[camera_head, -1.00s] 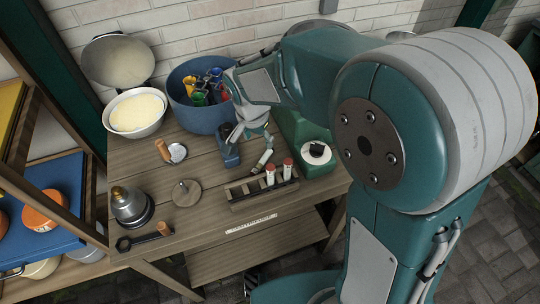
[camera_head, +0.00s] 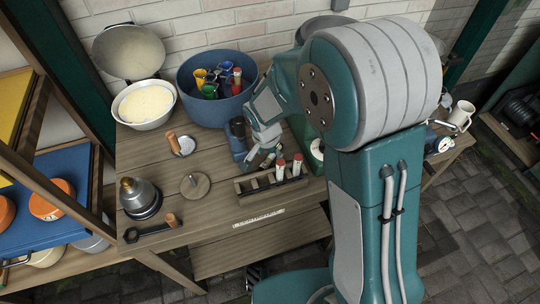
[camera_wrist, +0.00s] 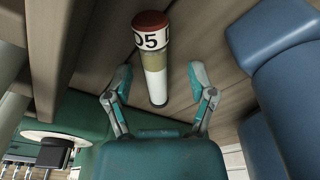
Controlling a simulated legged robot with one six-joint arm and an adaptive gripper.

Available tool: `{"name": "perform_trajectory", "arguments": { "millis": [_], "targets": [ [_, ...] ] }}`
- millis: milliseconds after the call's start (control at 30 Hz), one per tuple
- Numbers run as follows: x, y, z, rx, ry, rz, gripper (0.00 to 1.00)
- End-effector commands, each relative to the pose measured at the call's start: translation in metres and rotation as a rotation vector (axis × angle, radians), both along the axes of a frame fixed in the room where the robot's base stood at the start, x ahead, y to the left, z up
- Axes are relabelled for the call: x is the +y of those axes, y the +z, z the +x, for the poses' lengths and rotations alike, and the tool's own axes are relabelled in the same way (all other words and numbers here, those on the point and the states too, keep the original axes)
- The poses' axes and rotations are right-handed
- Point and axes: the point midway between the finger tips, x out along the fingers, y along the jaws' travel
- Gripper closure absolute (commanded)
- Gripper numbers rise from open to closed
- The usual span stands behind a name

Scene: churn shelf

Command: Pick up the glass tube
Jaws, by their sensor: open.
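In the wrist view a glass tube (camera_wrist: 154,75) with a red-brown cap and a label reading "D5" lies between the two spread fingers of my gripper (camera_wrist: 161,72). A gap shows on each side of it, so the fingers do not touch it. In the head view my gripper (camera_head: 265,155) is low over the table, just behind the tube rack. Two red-capped tubes (camera_head: 280,169) stand in the dark rack (camera_head: 252,187). I cannot tell which tube is the one between my fingers.
A blue device (camera_head: 237,138) stands close left of my gripper; a green box (camera_wrist: 75,120) is on its other side. A blue bucket (camera_head: 205,108) of coloured items and a white bowl (camera_head: 145,122) stand behind. A metal bell-shaped pot (camera_head: 139,197) stands front left.

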Motion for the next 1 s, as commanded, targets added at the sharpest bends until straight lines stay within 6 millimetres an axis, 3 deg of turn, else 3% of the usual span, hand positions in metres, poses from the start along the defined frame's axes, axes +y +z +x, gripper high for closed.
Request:
{"name": "perform_trajectory", "arguments": {
  "millis": [67, 233, 667, 1000],
  "targets": [
    [0.000, 0.000, 0.000, 0.000, 0.000, 0.000, 0.28],
    [-0.002, 0.001, 0.000, 0.000, 0.000, 0.001, 0.99],
    [0.000, 0.005, 0.000, 0.001, 0.000, -0.001, 1.00],
    [0.000, 0.070, 0.001, -0.005, 0.000, 0.002, 1.00]
  ]
}}
